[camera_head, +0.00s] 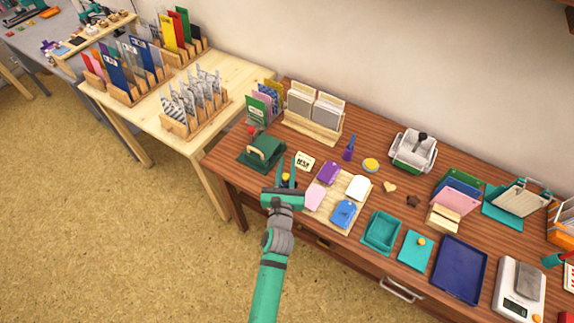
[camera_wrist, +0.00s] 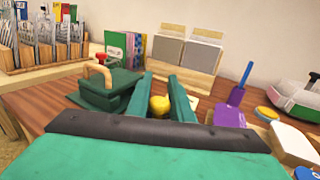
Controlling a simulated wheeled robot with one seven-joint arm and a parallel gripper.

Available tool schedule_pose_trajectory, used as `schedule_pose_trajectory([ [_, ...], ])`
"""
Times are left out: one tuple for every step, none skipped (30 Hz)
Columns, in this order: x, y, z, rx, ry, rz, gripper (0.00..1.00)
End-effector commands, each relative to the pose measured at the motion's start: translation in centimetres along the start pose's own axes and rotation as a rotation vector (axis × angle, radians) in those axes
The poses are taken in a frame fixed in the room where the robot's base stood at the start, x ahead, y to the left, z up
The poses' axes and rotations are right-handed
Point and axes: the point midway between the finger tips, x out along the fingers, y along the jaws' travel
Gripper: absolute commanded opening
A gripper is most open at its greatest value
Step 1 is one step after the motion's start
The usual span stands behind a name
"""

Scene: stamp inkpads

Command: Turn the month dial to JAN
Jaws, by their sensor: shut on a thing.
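My gripper (camera_head: 287,168) reaches over the near left part of the brown table. Its two green fingers stand on either side of a small yellow knob (camera_head: 286,177) and are shut on it. In the wrist view the yellow knob (camera_wrist: 160,106) sits between the fingers (camera_wrist: 160,80), with its lower part hidden behind my gripper. I take this knob to be the month dial, but no month lettering on it can be read. A small cream card (camera_head: 305,161) with dark letters lies just right of the fingers; its text is too small to read surely.
A dark green device with a wooden handle (camera_head: 262,150) stands close left. A wooden board with coloured pads (camera_head: 325,205) lies close right. Behind are a wooden card rack (camera_head: 312,128) and a purple stamp (camera_head: 348,150). Teal trays (camera_head: 380,232) lie farther right.

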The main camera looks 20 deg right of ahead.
Motion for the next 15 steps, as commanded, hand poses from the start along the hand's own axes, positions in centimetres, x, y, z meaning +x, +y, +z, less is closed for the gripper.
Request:
schedule_pose_trajectory([
  [-0.03, 0.12, -0.26, 0.001, 0.005, 0.002, 0.0],
  [-0.03, 0.13, -0.26, 0.001, 0.005, 0.002, 0.0],
  [-0.03, 0.13, -0.27, 0.001, 0.006, 0.002, 0.27],
  [-0.02, 0.08, -0.26, 0.001, 0.005, 0.002, 0.34],
  [-0.01, 0.05, -0.25, 0.001, 0.005, 0.001, 0.37],
  [-0.02, 0.08, -0.22, 0.001, 0.004, 0.001, 0.37],
  [-0.02, 0.09, -0.2, 0.001, 0.004, 0.002, 0.37],
  [-0.02, 0.09, -0.17, 0.001, 0.004, 0.002, 0.37],
  [-0.02, 0.08, -0.16, 0.001, 0.003, 0.001, 0.37],
  [-0.01, 0.08, -0.14, 0.001, 0.003, 0.001, 0.37],
  [-0.01, 0.08, -0.13, 0.001, 0.003, 0.001, 0.37],
  [-0.02, 0.07, -0.11, 0.0, 0.002, 0.001, 0.37],
  [-0.03, 0.07, -0.11, 0.001, 0.002, 0.001, 0.37],
  [-0.07, 0.11, -0.1, 0.001, 0.002, 0.002, 0.37],
  [-0.16, 0.16, -0.09, 0.001, 0.002, 0.002, 0.37],
])
